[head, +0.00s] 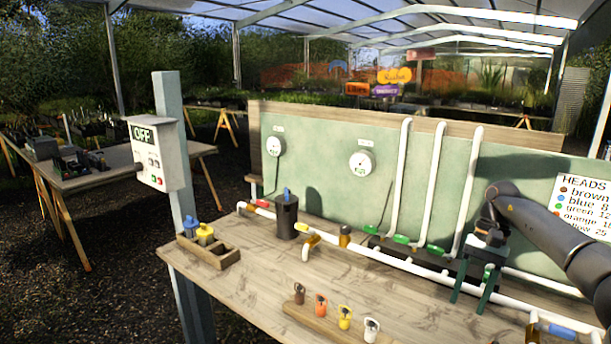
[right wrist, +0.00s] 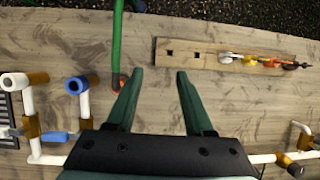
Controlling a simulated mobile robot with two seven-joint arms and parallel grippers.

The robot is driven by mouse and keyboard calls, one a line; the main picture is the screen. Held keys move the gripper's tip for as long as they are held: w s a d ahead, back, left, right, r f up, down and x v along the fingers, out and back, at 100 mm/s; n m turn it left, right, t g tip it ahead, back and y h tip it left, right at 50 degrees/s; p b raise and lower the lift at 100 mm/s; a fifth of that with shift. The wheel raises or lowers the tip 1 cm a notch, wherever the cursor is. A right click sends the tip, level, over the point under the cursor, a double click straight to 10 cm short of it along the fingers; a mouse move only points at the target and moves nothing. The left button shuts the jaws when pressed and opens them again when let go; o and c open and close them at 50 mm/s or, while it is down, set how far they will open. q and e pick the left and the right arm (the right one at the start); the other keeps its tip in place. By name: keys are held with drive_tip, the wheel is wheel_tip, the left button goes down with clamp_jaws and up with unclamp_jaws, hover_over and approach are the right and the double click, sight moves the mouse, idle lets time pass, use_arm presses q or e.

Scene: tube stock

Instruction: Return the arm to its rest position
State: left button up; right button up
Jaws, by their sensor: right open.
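My right arm (head: 555,235) reaches in from the right over the workbench. Its gripper (head: 469,302) points down in front of the white pipework, with green fingers apart and nothing between them. In the right wrist view the open fingers (right wrist: 160,74) show above bare wood. A green hose with an orange end (right wrist: 117,78) lies just left of the left finger there; I cannot tell whether they touch. My left gripper is not in view.
White pipes (head: 430,272) with green valves run along the bench (head: 240,287). A wooden rack (right wrist: 200,57) holds several coloured heads and has two empty holes.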

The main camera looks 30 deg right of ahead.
drive_tip(key=w+a+f+m+t+y, duration=0.1)
drive_tip(key=w+a+f+y, duration=0.1)
drive_tip(key=w+a+f, duration=0.3)
drive_tip(key=w+a+f+m+y, duration=0.1)
drive_tip(key=w+a+f, duration=0.1)
drive_tip(key=a, duration=0.6)
drive_tip(key=w+a+f+m+t+y, duration=0.1)
drive_tip(key=w+a+f+y, duration=0.1)
drive_tip(key=w+a+f, duration=0.3)
drive_tip(key=s+a+f+m+t+y, duration=0.15)
drive_tip(key=a+m+t+y, duration=0.55)
drive_tip(key=a+m, duration=1.4)
drive_tip(key=s+f+m+h, duration=0.7)
drive_tip(key=s+f+m, duration=0.1)
drive_tip(key=m, duration=0.8)
drive_tip(key=s+f+m+t+h, duration=0.1)
drive_tip(key=s+f+m+h, duration=0.6)
drive_tip(key=m, duration=0.9)
drive_tip(key=s+f, duration=0.1)
drive_tip(key=s, duration=0.1)
drive_tip(key=shift+s+f+m+t, duration=0.25)
drive_tip(key=shift+s+m+t, duration=0.05)
drive_tip(key=shift+m, duration=0.1)
